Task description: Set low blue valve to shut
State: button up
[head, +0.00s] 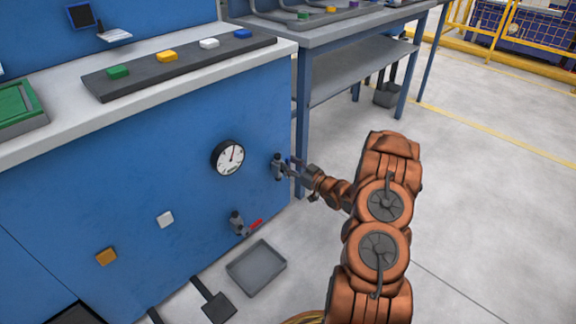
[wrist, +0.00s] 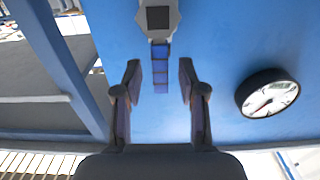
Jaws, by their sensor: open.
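The low blue valve (head: 277,168) is on the blue front panel of the bench, right of the gauge, in the head view. In the wrist view its grey body (wrist: 158,18) is at the top, and its blue lever (wrist: 161,70) points down the picture towards my gripper. My gripper (wrist: 160,80) is open, with one finger on each side of the lever; no touch shows. In the head view my gripper (head: 294,170) is right at the valve and hides part of it.
A round gauge (head: 228,157) sits left of the valve. A second valve with a red lever (head: 256,224) is lower on the panel. A blue table leg (head: 302,130) stands close by on the right. A grey tray (head: 257,267) lies on the floor. Open floor is at right.

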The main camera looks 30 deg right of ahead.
jog(key=shift+w+a, duration=0.2)
jog(key=shift+w, duration=0.5)
grip_shut()
dwell(0.3)
